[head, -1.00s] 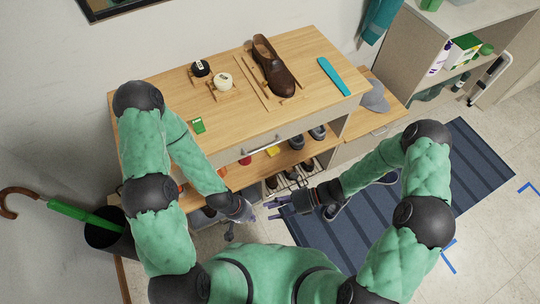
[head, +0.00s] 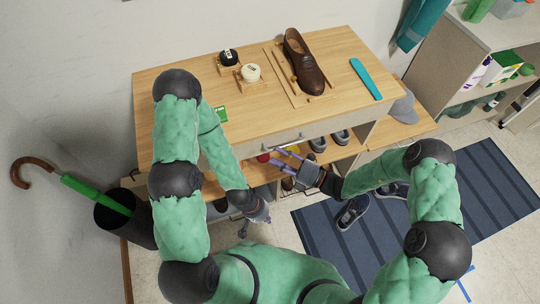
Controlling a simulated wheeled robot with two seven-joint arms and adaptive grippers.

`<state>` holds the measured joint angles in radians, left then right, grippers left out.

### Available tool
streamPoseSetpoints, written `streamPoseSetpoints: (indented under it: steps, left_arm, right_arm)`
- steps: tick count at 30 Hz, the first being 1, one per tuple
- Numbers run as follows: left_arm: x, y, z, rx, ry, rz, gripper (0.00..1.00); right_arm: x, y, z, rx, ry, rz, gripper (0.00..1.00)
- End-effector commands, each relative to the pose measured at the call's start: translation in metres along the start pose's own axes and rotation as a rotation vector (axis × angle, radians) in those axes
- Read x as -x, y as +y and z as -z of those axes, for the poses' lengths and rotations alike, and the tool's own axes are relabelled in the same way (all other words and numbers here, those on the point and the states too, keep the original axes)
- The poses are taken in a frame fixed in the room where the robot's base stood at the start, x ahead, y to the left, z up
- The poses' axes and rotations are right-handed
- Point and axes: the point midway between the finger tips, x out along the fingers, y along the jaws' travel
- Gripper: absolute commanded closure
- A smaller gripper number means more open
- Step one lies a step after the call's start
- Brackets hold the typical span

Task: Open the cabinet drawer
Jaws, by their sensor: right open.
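The wooden cabinet (head: 230,88) stands against the wall. Its drawer has a pale front under the top, with a metal bar handle (head: 290,141); the drawer looks closed. My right gripper (head: 281,160) is open, its purple-grey fingers pointing left just below the handle. Whether they touch it is not clear. My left gripper (head: 254,224) hangs low in front of the cabinet, away from the handle; its finger spacing is hard to read. My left forearm hides the left part of the drawer front.
A brown shoe (head: 303,63), a teal shoehorn (head: 366,79) and two small round containers on stands lie on the cabinet top. Shoes fill the shelves below. A striped rug (head: 425,225) with sneakers lies at right. An umbrella (head: 95,193) stands in a dark bin at left.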

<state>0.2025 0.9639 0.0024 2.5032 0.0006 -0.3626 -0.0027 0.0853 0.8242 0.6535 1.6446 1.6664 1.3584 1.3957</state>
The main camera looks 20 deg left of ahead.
Motion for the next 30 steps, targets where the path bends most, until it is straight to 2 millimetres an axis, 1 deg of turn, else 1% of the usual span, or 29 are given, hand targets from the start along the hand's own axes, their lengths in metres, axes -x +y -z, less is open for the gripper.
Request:
streamPoseSetpoints:
  steps: [1,3,9,19,20,21,23,24,30]
  left_arm:
    - [-0.003,-0.001,0.000,0.000,0.000,0.000,1.00]
    - [-0.005,-0.002,0.000,0.000,0.000,0.000,1.00]
    - [-0.009,-0.003,0.000,0.000,0.000,0.000,1.00]
    - [-0.009,-0.003,0.000,0.000,0.000,0.000,1.00]
    - [-0.009,-0.003,0.000,0.000,0.000,0.000,1.00]
    - [-0.009,-0.003,0.000,0.000,0.000,0.000,1.00]
    - [-0.009,-0.003,0.000,0.000,0.000,0.000,1.00]
    - [-0.009,-0.003,0.000,0.000,0.000,0.000,1.00]
    - [-0.009,-0.003,0.000,0.000,0.000,0.000,1.00]
  right_arm:
    - [-0.008,-0.001,0.001,0.001,0.004,-0.001,0.58]
    - [-0.017,-0.001,0.001,0.002,0.004,0.000,0.58]
    - [-0.032,0.000,0.000,0.002,0.001,0.000,0.58]
    - [-0.035,0.000,0.000,0.001,0.000,0.000,0.58]
    - [-0.035,0.000,0.000,0.001,0.000,0.000,0.61]
    - [-0.035,0.000,0.000,0.001,0.000,0.000,0.72]
    - [-0.035,0.000,0.000,0.001,0.000,0.000,0.89]
    - [-0.035,0.000,0.000,0.001,0.000,0.000,1.00]
    - [-0.035,0.000,0.000,0.001,0.000,0.000,1.00]
